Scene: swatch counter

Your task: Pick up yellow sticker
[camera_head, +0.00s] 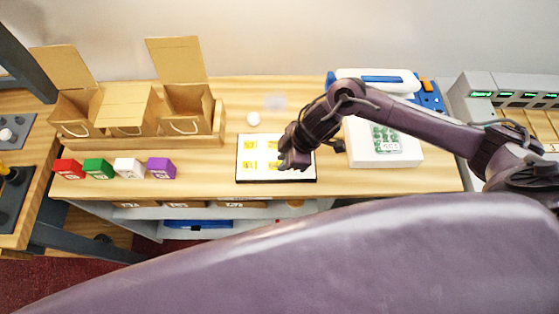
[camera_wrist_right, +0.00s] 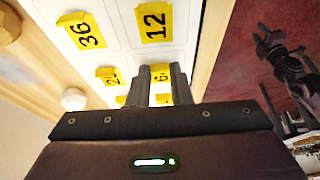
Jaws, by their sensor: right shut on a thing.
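A white sheet (camera_head: 262,156) with a dark edge lies on the wooden counter, bearing several yellow number stickers. In the right wrist view, stickers marked 36 (camera_wrist_right: 82,30) and 12 (camera_wrist_right: 154,21) lie nearest the top. A sticker starting with 2 (camera_wrist_right: 107,75) is beside the fingers. My right gripper (camera_head: 287,161) is over the right part of the sheet. In the right wrist view its fingers (camera_wrist_right: 160,82) are shut on a yellow sticker (camera_wrist_right: 160,72) showing a 6, partly hidden between them. I cannot tell whether this sticker is clear of the sheet. My left gripper does not show.
Red (camera_head: 68,169), green (camera_head: 98,168), white (camera_head: 129,168) and purple (camera_head: 161,168) cubes line the left front, before cardboard boxes (camera_head: 187,107). A white ball (camera_head: 253,119) is behind the sheet. A white box (camera_head: 405,157) stands to the right. Bare counter shows left of the sheet.

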